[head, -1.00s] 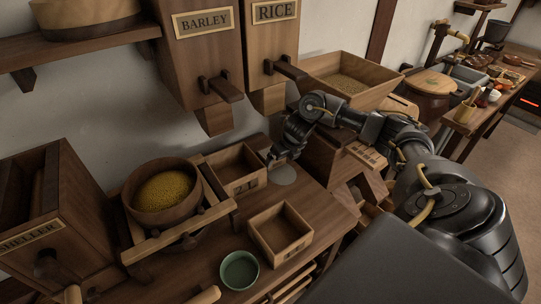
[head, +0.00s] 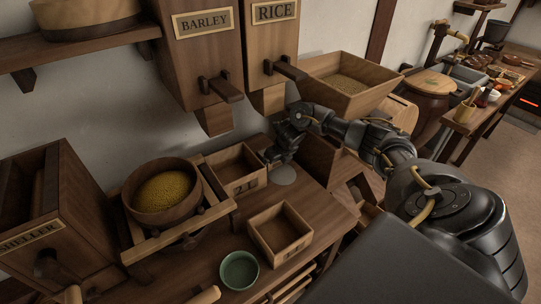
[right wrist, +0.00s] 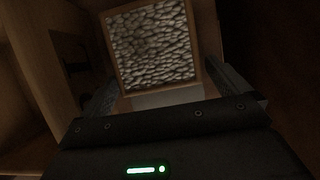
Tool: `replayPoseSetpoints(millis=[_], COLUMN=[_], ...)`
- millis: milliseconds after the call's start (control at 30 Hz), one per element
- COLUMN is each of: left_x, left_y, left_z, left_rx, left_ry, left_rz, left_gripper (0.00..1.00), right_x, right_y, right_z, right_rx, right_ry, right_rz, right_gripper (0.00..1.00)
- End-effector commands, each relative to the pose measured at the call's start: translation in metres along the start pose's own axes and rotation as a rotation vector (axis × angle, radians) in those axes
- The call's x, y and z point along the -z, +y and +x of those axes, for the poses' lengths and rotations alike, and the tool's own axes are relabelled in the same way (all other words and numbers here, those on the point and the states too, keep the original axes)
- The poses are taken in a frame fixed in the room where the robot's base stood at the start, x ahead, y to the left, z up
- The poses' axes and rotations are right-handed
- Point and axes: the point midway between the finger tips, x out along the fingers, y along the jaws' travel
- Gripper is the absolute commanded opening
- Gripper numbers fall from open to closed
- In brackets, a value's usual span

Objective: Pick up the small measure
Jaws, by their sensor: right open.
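Two square, open wooden measures stand on the bench in the head view. The nearer one (head: 300,246) looks smaller; its front mark is hard to read. The farther one (head: 225,166) is marked with a 2 and looks empty. My right gripper (head: 271,160) is beside the farther measure, above a pale round disc (head: 284,175). In the dark right wrist view a square wooden frame full of pale grains (right wrist: 150,45) lies beyond my open right fingers (right wrist: 160,88). I cannot tell what that frame belongs to. My left gripper is out of view.
The barley bin (head: 205,60) and rice bin (head: 272,45) hang above the bench. A bowl of yellow grain (head: 165,190) stands left of the measures. A green bowl (head: 240,270) is near the front edge. A grain tray (head: 385,82) is behind my right arm.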

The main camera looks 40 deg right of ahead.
Motion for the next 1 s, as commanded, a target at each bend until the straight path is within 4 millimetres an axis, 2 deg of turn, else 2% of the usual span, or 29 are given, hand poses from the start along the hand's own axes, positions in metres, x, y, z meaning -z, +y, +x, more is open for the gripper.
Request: replayPoseSetpoints(millis=[67, 400, 767, 1000], left_x=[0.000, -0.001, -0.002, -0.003], left_y=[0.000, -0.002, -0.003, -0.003], left_z=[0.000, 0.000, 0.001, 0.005], left_rx=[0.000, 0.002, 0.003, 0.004], left_ry=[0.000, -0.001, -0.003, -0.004], left_rz=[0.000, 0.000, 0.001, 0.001], left_gripper=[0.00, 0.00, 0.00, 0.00], right_x=[0.000, 0.000, -0.003, -0.015], right_y=[0.000, 0.000, 0.000, 0.000], right_z=[0.000, -0.001, -0.005, -0.032], right_rx=[0.000, 0.000, -0.001, -0.001], right_ry=[0.000, 0.000, -0.003, -0.006], right_rz=[0.000, 0.000, 0.001, 0.000], right_gripper=[0.96, 0.52, 0.52, 0.52])
